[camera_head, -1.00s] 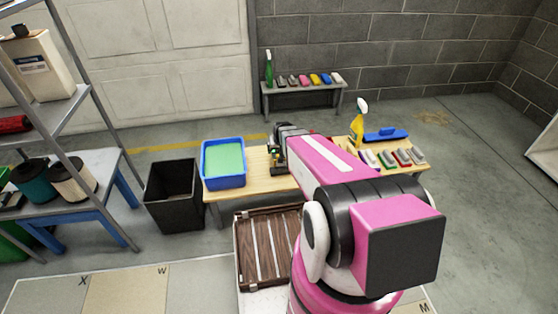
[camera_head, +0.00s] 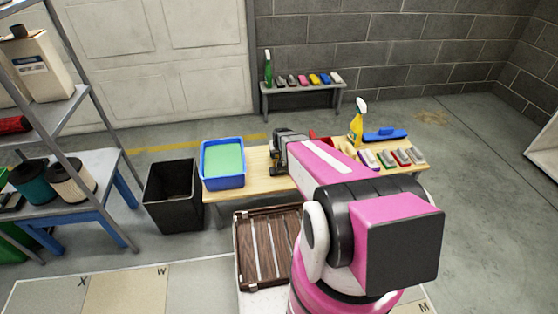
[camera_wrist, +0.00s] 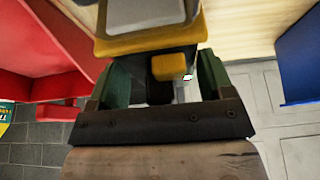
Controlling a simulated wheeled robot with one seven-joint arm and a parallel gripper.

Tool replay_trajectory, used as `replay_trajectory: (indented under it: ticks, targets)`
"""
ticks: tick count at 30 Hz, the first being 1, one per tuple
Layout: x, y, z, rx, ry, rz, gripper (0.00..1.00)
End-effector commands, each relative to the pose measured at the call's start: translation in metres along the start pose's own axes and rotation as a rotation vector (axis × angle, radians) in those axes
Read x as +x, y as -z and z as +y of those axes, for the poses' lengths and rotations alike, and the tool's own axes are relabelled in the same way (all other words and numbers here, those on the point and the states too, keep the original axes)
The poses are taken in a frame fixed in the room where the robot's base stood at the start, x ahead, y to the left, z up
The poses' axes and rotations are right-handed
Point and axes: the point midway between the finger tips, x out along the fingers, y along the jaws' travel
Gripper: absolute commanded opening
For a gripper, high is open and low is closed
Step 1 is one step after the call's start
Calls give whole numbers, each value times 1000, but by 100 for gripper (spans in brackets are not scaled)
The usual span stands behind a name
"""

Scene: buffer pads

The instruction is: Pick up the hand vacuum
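A black and yellow device with a grey panel (camera_wrist: 145,14), apparently the hand vacuum, fills the top middle of the wrist view. Its dark body and yellow part lie between the two green-padded fingers of my gripper (camera_wrist: 165,76). The fingers are apart, with a light gap showing beside the right one; firm contact cannot be seen. In the head view my gripper (camera_head: 281,152) is low over the wooden table (camera_head: 255,163), right of the blue tub. There the device is hidden by my gripper and arm.
The blue tub (camera_head: 207,181) with a green inside stands on the table's left. Right of my arm are a yellow spray bottle (camera_head: 356,125), a blue brush (camera_head: 385,134) and several small brushes. A red object (camera_wrist: 45,45) is close left in the wrist view. A black bin (camera_head: 170,195) stands left.

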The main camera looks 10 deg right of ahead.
Motion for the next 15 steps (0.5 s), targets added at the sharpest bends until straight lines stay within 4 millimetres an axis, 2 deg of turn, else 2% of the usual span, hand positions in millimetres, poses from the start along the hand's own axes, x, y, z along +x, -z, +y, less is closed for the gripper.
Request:
replay_trajectory:
  ticks: [8, 11, 15]
  targets:
    - [-2, 1, 0, 0, 0, 1, 28]
    - [-9, 3, 0, 0, 0, 2, 28]
    - [-28, 10, 0, 0, 0, 3, 28]
